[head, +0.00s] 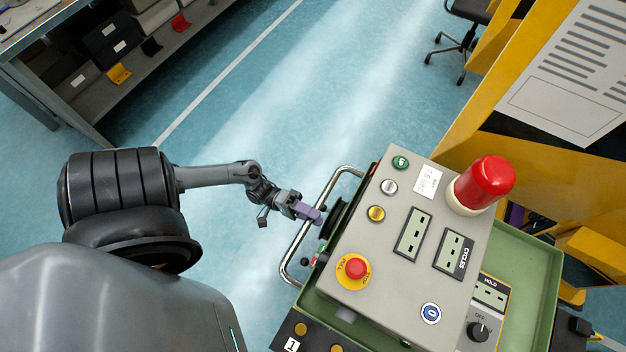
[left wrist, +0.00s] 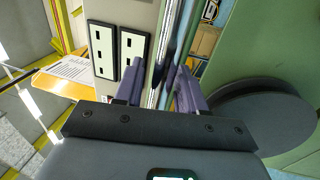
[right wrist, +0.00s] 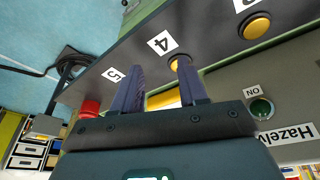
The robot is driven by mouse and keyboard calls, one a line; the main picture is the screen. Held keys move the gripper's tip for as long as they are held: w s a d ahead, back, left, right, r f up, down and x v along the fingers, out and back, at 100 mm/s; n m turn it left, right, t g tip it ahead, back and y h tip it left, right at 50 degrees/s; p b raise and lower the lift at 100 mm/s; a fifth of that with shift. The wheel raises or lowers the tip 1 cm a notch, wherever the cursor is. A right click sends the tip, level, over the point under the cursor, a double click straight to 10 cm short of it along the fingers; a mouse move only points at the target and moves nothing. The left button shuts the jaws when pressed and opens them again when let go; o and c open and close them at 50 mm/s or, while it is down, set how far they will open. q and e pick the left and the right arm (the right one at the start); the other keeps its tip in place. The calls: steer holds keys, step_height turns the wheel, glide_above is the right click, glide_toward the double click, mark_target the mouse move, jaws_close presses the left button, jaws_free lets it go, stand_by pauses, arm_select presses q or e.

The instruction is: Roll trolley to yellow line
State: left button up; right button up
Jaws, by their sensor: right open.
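A chrome handle bar (head: 290,250) sticks out from the left side of the green-bodied unit that carries a grey control box (head: 375,245). I cannot tell for sure that this unit is the trolley. My left gripper (head: 312,213) is at this bar. In the left wrist view its fingers (left wrist: 160,88) stand apart, with the bar (left wrist: 168,70) running between them; whether they press on it is unclear. My right gripper (right wrist: 162,92) is open and empty, over a panel with numbered buttons. The yellow line is not clearly identifiable.
A red dome lamp (head: 484,184) and a red push button (head: 356,268) are on the box. A green tray (head: 535,265) lies right of it, beside a yellow frame (head: 485,110). Blue floor (head: 300,90) is open beyond. A shelf (head: 110,85) stands upper left.

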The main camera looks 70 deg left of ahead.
arm_select(q)
steer(key=shift+o, duration=0.4)
steer(key=shift+a, duration=0.15)
arm_select(e)
steer(key=shift+a, duration=0.15)
arm_select(q)
steer(key=shift+f, duration=0.1)
steer(key=shift+s, duration=0.15)
arm_select(e)
steer(key=shift+f+b, duration=0.65)
steer(key=shift+f, duration=0.05)
arm_select(q)
steer(key=v, duration=0.7)
steer(key=shift+a, duration=0.2)
steer(key=shift+s, duration=0.1)
